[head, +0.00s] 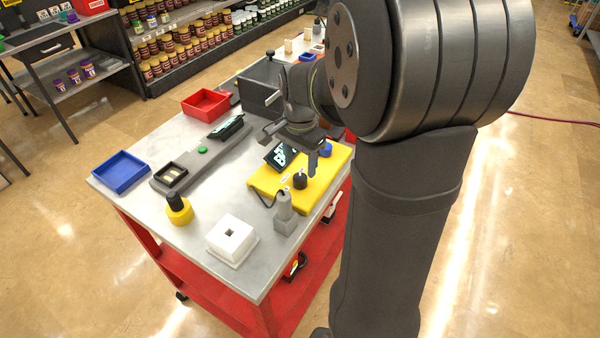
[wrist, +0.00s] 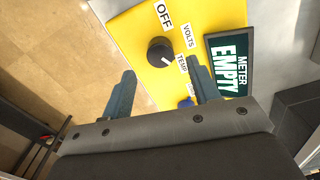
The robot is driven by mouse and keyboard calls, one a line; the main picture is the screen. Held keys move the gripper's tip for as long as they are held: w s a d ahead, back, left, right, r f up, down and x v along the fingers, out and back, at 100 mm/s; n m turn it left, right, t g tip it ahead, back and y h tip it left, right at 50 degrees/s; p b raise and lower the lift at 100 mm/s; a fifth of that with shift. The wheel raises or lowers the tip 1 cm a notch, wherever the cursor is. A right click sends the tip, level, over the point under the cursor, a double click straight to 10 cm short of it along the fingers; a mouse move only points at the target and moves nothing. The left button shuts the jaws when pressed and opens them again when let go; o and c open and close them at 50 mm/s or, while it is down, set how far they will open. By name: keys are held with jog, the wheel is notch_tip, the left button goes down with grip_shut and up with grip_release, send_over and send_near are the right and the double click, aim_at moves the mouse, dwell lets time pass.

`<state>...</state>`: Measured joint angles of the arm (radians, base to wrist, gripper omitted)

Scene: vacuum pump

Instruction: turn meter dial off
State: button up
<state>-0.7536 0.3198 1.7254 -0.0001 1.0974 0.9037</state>
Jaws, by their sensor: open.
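The yellow meter (head: 323,184) lies on the cart top, and it also shows in the wrist view (wrist: 125,28). Its round black dial (wrist: 160,51) has a white mark that points toward the TEMP label (wrist: 181,62). The OFF label (wrist: 164,14) is at the dial's far side and the VOLTS label (wrist: 188,36) is between them. The dial also shows in the head view (head: 300,181). The dark screen (wrist: 228,62) reads METER EMPTY. My gripper (wrist: 160,68) is open and empty, its fingers spread to either side of the dial's near side, apart from it.
A grey probe (head: 285,208) on a cable stands beside the meter. A white block (head: 232,240), a yellow-and-black knob piece (head: 179,210), a blue tray (head: 121,172) and a red tray (head: 206,103) stand on the cart. A blue knob (head: 325,149) is on the meter.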

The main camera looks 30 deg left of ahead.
aim_at(300, 177)
jog(key=shift+f, duration=2.3)
jog(key=shift+c, duration=0.2)
jog(key=c, duration=0.9)
